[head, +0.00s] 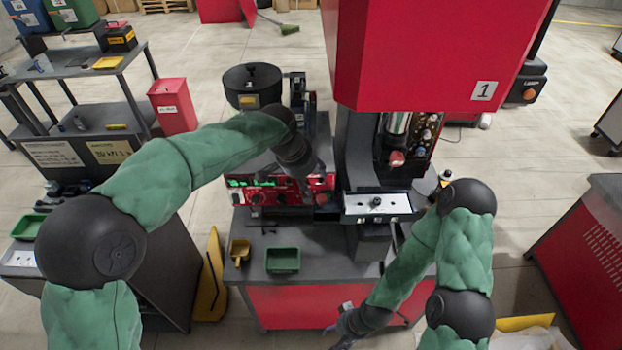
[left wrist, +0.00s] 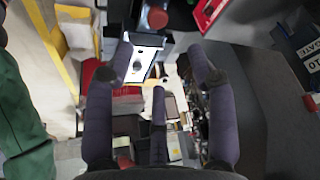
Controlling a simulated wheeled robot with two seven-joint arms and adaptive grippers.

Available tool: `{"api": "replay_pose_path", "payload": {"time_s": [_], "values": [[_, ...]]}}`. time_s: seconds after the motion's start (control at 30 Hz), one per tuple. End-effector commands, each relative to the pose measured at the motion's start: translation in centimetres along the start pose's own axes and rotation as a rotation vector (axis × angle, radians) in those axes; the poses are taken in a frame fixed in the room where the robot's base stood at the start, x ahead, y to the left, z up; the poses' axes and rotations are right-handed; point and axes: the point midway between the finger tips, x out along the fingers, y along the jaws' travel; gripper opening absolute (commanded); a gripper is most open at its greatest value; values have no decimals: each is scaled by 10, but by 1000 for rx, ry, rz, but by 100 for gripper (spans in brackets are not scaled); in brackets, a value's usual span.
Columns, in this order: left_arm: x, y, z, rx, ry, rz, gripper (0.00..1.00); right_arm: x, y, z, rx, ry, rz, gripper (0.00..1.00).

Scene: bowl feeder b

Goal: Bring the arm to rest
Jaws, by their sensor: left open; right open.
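My left arm (head: 190,160) reaches in from the left, its green sleeve bent over the red machine. My left gripper (head: 312,188) hangs over the machine's front panel, just left of the white plate with a black knob (head: 376,203). In the left wrist view its dark fingers (left wrist: 160,58) are spread with nothing held. The white plate shows beyond the left finger there (left wrist: 138,72). My right arm (head: 410,260) is bent down on the right. My right gripper (head: 340,333) is low in front of the red cabinet, open; I see nothing in it.
A tall red machine head (head: 430,50) stands behind. A black round bowl (head: 252,82) is behind the left forearm. A red cabinet (head: 585,250) is at right.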

Motion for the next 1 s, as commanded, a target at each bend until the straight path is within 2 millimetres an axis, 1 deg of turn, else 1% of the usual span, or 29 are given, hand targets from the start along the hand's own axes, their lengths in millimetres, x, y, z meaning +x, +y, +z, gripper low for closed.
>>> {"api": "replay_pose_path", "payload": {"time_s": [0.37,0.47,0.53,0.57,0.6,0.67,0.7,0.77,0.8,0.87,0.9,0.97,1.0], "values": [[3,0,1,-3,-2,1,56,0,0,0,0,0,0,56],[20,-4,12,-29,-14,11,56,0,0,0,0,0,0,56],[44,-9,27,-69,-27,25,56,0,0,0,0,0,0,56],[56,-11,36,-91,-33,31,56,0,0,0,0,0,0,56],[74,-14,49,-126,-43,41,56,0,0,0,0,0,0,56],[102,-18,73,-185,-56,57,56,0,0,0,0,0,0,56],[120,-19,90,-228,-66,68,56,0,0,0,0,0,0,56],[146,-20,117,-292,-79,82,56,0,0,0,0,0,0,56],[162,-19,136,-339,-88,91,56,0,0,0,0,0,0,56],[186,-16,166,-410,-102,105,56,0,0,0,0,0,0,56],[200,-12,188,-462,-113,113,56,0,0,0,0,0,0,56],[220,-5,222,-541,-129,124,56,0,0,0,0,0,0,56],[232,1,244,-597,-140,131,56,0,0,0,0,0,0,56]]}}
